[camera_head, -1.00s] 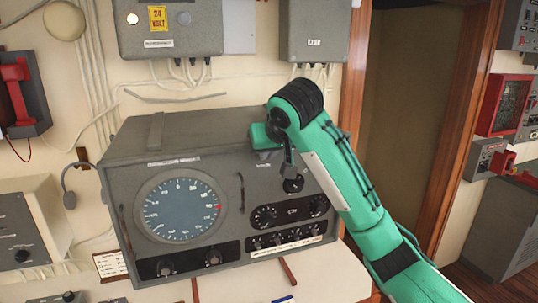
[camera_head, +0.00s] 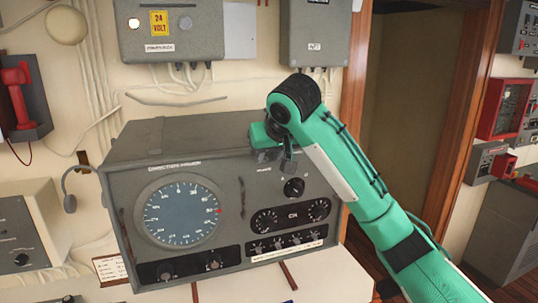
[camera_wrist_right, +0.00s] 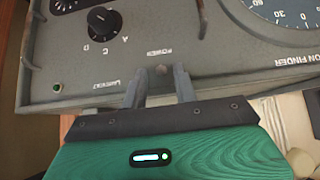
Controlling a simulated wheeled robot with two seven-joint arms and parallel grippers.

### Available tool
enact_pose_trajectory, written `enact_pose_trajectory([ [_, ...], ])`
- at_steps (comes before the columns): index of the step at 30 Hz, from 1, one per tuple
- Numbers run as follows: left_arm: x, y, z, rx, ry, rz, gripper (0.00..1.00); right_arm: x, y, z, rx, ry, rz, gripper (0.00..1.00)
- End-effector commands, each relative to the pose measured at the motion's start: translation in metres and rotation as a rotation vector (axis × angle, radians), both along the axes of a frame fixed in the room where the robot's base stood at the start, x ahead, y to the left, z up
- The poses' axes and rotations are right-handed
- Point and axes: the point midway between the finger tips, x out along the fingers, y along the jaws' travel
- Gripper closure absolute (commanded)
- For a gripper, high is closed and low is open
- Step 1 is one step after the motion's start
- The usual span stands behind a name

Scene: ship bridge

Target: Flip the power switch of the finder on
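The finder (camera_head: 150,170) is a grey metal box with a round blue dial, standing on a white counter. My right gripper (camera_head: 287,165) is in front of its upper right panel, above a black knob (camera_head: 294,187). In the right wrist view, the small power switch (camera_wrist_right: 160,70) sits beside an upside-down "POWER" label. The two fingers of my right gripper (camera_wrist_right: 159,76) are apart, one on each side of the switch. I cannot tell whether either finger touches it, or which way it is set. My left gripper is not in view.
Grey boxes (camera_head: 170,30) with cables hang on the wall above the finder. A red telephone handset (camera_head: 17,95) is at the left. A curved handle (camera_wrist_right: 202,20) stands out from the panel close to the fingers. A doorway (camera_head: 410,110) is at the right.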

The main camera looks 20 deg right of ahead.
Motion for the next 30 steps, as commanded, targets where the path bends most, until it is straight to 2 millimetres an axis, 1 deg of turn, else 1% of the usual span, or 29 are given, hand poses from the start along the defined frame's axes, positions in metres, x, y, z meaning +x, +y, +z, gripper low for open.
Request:
enact_pose_trajectory([
  [6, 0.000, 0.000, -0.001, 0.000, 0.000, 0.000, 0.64, -0.001, 0.000, 0.000, -0.001, 0.001, 0.001, 0.71],
  [11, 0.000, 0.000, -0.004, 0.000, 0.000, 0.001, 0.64, -0.007, 0.000, 0.007, -0.001, -0.002, 0.002, 0.71],
  [30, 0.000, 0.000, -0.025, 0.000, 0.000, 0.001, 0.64, -0.061, -0.002, 0.069, -0.002, -0.004, -0.001, 0.71],
])
